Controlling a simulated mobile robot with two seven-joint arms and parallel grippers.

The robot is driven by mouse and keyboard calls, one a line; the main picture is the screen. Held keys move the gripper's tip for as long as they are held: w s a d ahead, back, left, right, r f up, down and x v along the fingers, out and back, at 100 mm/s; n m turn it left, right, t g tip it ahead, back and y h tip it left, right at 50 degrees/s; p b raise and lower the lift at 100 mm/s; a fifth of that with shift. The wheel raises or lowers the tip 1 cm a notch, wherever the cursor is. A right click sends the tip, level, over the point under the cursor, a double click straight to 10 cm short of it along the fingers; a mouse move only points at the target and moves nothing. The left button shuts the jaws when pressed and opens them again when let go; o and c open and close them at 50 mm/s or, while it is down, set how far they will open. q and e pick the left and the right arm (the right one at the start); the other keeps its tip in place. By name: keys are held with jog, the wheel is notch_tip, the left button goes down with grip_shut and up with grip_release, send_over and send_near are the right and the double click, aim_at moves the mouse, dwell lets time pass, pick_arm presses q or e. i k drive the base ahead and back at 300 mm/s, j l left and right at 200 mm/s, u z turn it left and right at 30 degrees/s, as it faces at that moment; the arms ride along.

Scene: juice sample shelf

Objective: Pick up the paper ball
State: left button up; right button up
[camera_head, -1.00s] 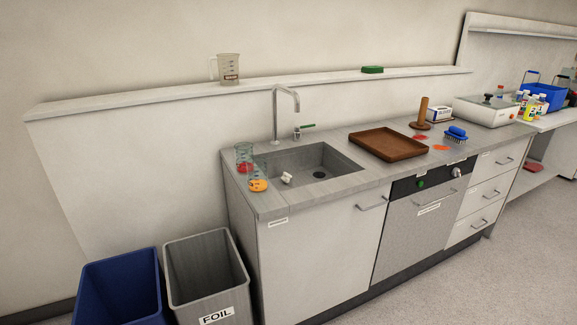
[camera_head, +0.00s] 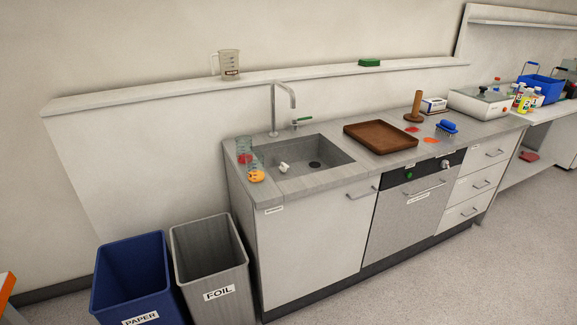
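A small white crumpled lump, which looks like the paper ball (camera_head: 284,168), lies at the front left part of the sink (camera_head: 335,157). I cannot tell whether it rests on the rim or inside the basin. Neither of my grippers is in view.
Two clear glasses (camera_head: 257,165) stand left of the sink, with red and orange at their bases. A brown tray (camera_head: 381,136) lies right of it. A blue PAPER bin (camera_head: 130,270) and a grey FOIL bin (camera_head: 235,270) stand on the floor left of the counter.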

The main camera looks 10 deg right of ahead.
aim_at(284, 167)
jog(key=i+l+z, duration=0.1)
jog(key=i+l, duration=0.25)
jog(key=i+l+z, duration=0.1)
jog(key=i+l, duration=0.2)
jog(key=i, duration=0.15)
jog(key=i+l+z, duration=0.15)
jog(key=i+l, duration=0.15)
jog(key=i, duration=0.15)
jog(key=i+l+z, duration=0.1)
jog(key=i+l, duration=0.15)
jog(key=i, duration=0.15)
